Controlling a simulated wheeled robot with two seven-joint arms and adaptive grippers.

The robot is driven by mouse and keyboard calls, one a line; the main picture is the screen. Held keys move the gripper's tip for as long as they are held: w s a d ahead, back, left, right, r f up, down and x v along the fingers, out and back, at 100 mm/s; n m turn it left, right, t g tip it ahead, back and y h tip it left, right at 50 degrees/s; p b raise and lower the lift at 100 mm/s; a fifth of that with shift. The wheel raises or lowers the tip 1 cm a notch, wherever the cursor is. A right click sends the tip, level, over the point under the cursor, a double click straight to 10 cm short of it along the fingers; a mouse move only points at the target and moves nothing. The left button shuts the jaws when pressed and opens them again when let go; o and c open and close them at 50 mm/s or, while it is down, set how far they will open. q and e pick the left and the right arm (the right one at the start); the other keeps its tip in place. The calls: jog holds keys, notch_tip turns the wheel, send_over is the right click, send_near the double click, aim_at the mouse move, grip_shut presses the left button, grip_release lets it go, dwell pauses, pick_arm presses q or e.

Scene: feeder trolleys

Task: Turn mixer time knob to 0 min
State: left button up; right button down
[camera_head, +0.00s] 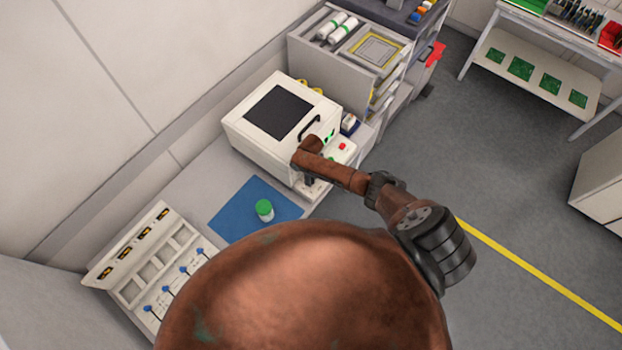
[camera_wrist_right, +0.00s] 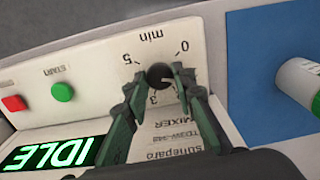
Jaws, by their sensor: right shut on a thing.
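The white mixer (camera_head: 245,118) stands on the bench with its dark lid window up. In the right wrist view its panel shows the dark round time knob (camera_wrist_right: 160,75), with "0", "min", "5" and "3" printed around it, upside down. My right gripper (camera_wrist_right: 157,82) is shut on the knob, one finger at each side. I cannot tell where the knob's pointer stands. In the head view my right gripper (camera_head: 309,181) is at the mixer's front, where the knob is hidden. My left gripper is not in view.
The green display (camera_wrist_right: 55,153) reads IDLE, near a green START button (camera_wrist_right: 62,92) and a red button (camera_wrist_right: 14,103). A green-capped jar (camera_head: 264,210) stands on a blue mat (camera_head: 235,208) beside the mixer. A rack (camera_head: 125,285) with blue-topped pieces stands at lower left.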

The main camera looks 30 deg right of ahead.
jog(key=n, duration=0.4)
jog(key=shift+w+n+b, duration=0.1)
jog(key=shift+n+b, duration=0.2)
jog(key=n, duration=0.4)
jog(key=shift+b, duration=0.35)
jog(key=shift+n, duration=0.4)
jog(key=c, duration=1.6)
grip_release()
notch_tip(320, 180, up, 12)
